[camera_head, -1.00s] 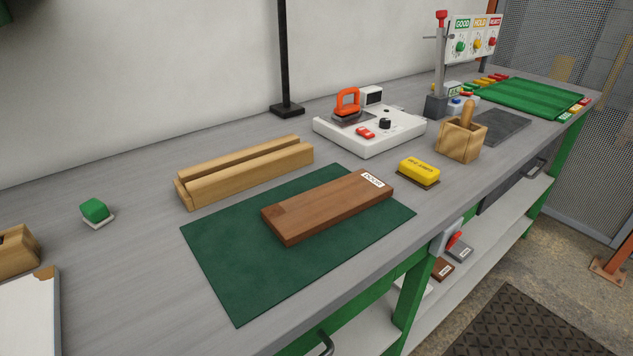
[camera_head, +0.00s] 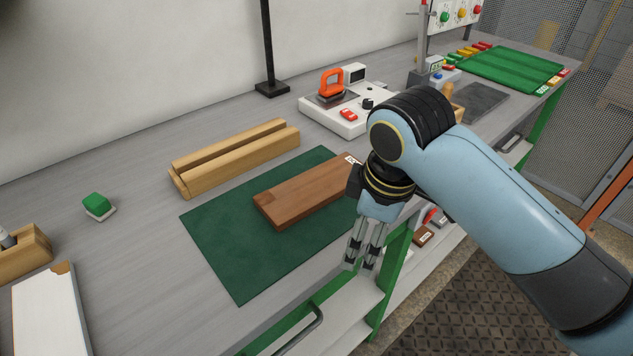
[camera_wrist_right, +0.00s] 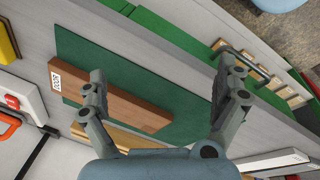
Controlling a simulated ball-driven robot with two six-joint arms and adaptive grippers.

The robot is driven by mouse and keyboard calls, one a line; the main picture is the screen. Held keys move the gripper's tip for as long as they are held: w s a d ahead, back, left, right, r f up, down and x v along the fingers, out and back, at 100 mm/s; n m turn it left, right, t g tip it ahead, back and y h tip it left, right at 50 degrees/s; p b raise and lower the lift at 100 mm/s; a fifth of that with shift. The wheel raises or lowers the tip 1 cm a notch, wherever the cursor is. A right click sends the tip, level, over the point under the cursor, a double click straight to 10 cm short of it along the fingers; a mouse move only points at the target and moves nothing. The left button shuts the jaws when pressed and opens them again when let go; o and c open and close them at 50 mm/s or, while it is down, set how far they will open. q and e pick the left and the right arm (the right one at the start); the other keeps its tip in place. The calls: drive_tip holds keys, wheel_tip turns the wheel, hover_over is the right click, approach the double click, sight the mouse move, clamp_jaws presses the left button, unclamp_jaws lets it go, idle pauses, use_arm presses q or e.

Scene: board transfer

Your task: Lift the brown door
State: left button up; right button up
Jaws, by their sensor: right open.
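The brown door (camera_head: 305,192) is a flat wooden board with a white label at its right end. It lies flat on a dark green mat (camera_head: 238,262) on the workbench. It also shows in the right wrist view (camera_wrist_right: 115,102), its label at the left. My right gripper (camera_head: 361,266) is open and empty, in front of the mat near the bench's front edge, pointing down. Its arm hides part of the door's right end. In the right wrist view its two fingers (camera_wrist_right: 155,100) are spread wide, apart from the door. My left gripper is not in view.
A grooved wooden block (camera_head: 235,158) lies behind the mat. A white device with an orange handle (camera_head: 345,112) stands behind right. A green-topped block (camera_head: 97,205) and a white board (camera_head: 45,315) are at left. A green drawer handle (camera_head: 300,330) is below the front edge.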

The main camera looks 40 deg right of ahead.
drive_tip(key=w+n, duration=0.1)
drive_tip(key=w, duration=0.1)
drive_tip(key=w+d+r+n, duration=0.1)
drive_tip(key=w+n, duration=0.1)
drive_tip(key=w, duration=0.1)
drive_tip(key=w+n+g, duration=0.1)
drive_tip(key=w+n, duration=0.1)
drive_tip(key=w, duration=0.1)
drive_tip(key=shift+w+d+r, duration=0.1)
drive_tip(key=shift+d+r, duration=0.1)
drive_tip(key=shift+r, duration=0.15)
drive_tip(key=w+d+r+n+g, duration=0.1)
drive_tip(key=w+d+r+n, duration=0.1)
drive_tip(key=w+r+n, duration=0.5)
hover_over(322, 181)
drive_tip(key=shift+m+y, duration=0.3)
drive_tip(key=shift+y, duration=0.1)
drive_tip(key=f, duration=0.6)
drive_tip(key=shift+w+a+f+p, duration=0.1)
drive_tip(key=shift+a+f+p, duration=0.15)
drive_tip(key=shift+f+p, duration=0.1)
drive_tip(key=shift+d+f, duration=0.15)
drive_tip(key=shift+f, duration=1.2)
drive_tip(key=shift+d+f, duration=0.1)
drive_tip(key=shift+f, duration=1.25)
drive_tip(key=c, duration=1.3)
drive_tip(key=shift+o, duration=0.2)
drive_tip(key=shift+r, duration=0.15)
